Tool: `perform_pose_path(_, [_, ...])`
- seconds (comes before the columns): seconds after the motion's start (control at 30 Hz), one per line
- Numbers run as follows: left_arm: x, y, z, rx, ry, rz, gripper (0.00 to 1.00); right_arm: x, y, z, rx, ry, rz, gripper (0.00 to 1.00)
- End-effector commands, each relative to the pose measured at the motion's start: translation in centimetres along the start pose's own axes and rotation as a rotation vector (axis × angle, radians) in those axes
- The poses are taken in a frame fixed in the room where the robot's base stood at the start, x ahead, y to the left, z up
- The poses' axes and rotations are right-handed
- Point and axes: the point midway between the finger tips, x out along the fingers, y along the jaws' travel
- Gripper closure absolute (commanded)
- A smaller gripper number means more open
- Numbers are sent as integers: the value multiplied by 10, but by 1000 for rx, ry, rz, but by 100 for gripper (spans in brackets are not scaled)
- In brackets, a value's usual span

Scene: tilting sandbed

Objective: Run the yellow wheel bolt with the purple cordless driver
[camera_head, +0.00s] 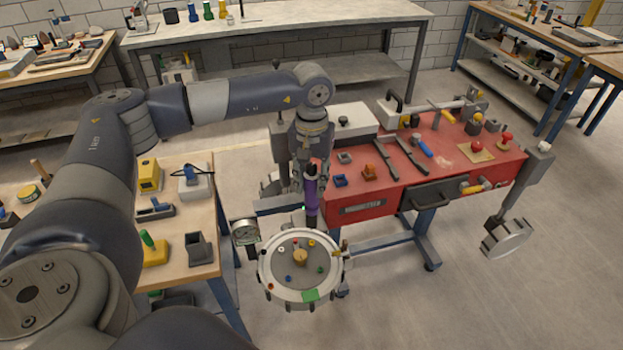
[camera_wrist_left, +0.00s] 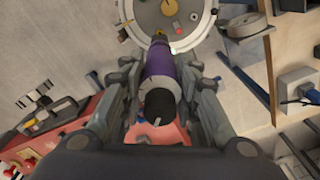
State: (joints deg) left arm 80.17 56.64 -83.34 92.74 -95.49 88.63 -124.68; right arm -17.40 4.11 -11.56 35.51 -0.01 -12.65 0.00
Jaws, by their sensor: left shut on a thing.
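My left gripper (camera_head: 311,160) points down and is shut on the purple cordless driver (camera_head: 312,194). The left wrist view shows the driver (camera_wrist_left: 159,68) between the fingers, its black end (camera_wrist_left: 158,103) nearest the camera. The driver stands nearly upright over the back edge of the round wheel plate (camera_head: 267,287), which also shows in the left wrist view (camera_wrist_left: 135,20). The yellow bolt (camera_head: 311,243) is near the plate's back rim, just under the driver's nose. I cannot tell whether they touch. My right gripper is not in view.
A red workbench (camera_head: 450,172) with tools stands behind and right of the plate. A dial gauge (camera_head: 245,231) sits at the plate's left. A wooden table (camera_head: 190,262) with small fixtures is at left. Other bolts and a brass knob (camera_head: 300,257) are on the plate. Open floor lies right.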

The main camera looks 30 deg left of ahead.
Motion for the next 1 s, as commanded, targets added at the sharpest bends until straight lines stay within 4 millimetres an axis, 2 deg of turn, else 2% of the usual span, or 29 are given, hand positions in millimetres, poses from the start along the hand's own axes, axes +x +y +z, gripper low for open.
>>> perform_pose_path(0.27, [9,0,0,-3,2,1,98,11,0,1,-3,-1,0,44])
perform_pose_path(0.7, [48,0,0,-3,2,1,98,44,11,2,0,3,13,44])
perform_pose_path(1.0, [55,1,0,-3,3,2,98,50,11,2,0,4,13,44])
